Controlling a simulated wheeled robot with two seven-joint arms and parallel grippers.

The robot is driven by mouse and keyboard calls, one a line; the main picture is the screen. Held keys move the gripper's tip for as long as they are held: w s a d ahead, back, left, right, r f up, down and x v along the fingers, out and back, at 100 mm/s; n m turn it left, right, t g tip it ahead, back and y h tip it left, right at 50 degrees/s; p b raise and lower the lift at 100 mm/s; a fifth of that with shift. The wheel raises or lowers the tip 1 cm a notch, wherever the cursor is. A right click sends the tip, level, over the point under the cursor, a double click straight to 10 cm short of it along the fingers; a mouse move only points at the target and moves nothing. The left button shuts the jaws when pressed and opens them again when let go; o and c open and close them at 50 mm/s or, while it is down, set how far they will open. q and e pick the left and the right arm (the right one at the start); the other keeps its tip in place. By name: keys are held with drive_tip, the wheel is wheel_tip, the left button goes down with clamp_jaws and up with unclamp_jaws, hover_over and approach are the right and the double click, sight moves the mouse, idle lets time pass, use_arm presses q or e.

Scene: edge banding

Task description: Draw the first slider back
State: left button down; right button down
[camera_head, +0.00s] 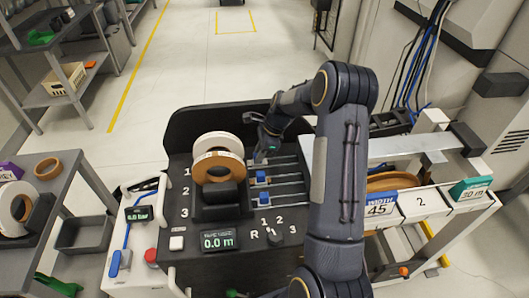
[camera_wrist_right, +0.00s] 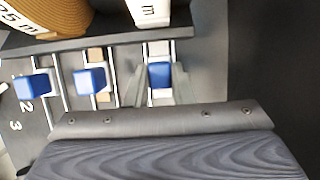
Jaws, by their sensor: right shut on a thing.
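Blue slider knobs ride on parallel rails on the black machine. The second slider (camera_head: 262,177) and third slider (camera_head: 264,198) show clearly in the head view; the first, farthest one is mostly hidden by my gripper. My right gripper (camera_head: 264,144) reaches down over that first rail. In the right wrist view the first slider (camera_wrist_right: 160,75) is between my right fingers (camera_wrist_right: 162,93), which are shut on it. The second slider (camera_wrist_right: 90,80) and third slider (camera_wrist_right: 33,86) stand free to its left. My left gripper is not in view.
Tape rolls (camera_head: 218,160) stand on a holder left of the rails. A display (camera_head: 218,240) reads 0.0 m. A tray table (camera_head: 420,205) with a width 45 sign (camera_head: 381,205) is on the right. A shelf with rolls (camera_head: 42,225) is on the left.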

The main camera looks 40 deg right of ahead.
drive_tip(key=shift+w+a, duration=0.1)
drive_tip(key=shift+a, duration=0.1)
drive_tip(key=c, duration=1.2)
unclamp_jaws()
drive_tip(key=shift+a, duration=0.1)
drive_tip(key=shift+c, duration=0.2)
drive_tip(key=v, duration=0.7)
drive_tip(key=shift+d+r+b, duration=0.25)
drive_tip(key=shift+r+b, duration=0.05)
drive_tip(key=shift+r, duration=0.05)
